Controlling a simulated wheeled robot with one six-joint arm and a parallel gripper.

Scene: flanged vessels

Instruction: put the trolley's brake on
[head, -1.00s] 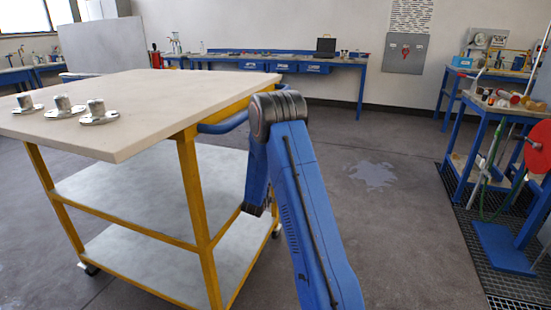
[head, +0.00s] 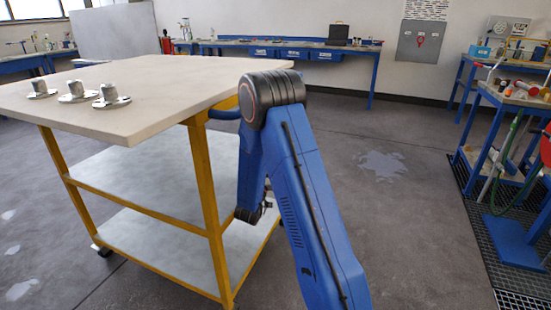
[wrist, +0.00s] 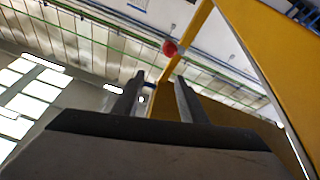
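The trolley (head: 207,180) stands at the left in the head view, with a pale top, a yellow frame and two lower shelves. One dark caster (head: 104,251) shows at its lower left; no brake can be made out there. In the wrist view a yellow bar (wrist: 262,45) of the trolley frame crosses the upper right. A round red knob-like thing (wrist: 170,48) shows beyond the fingertips; I cannot tell what it belongs to. My gripper (wrist: 160,78) has its two fingers apart with nothing between them.
Several flanged metal vessels (head: 76,92) stand on the trolley top. A blue handle (head: 223,113) is at its right end. Clear grey floor (head: 410,220) lies to the right, with wet patches. A blue workbench (head: 500,130) and floor grating are at the far right.

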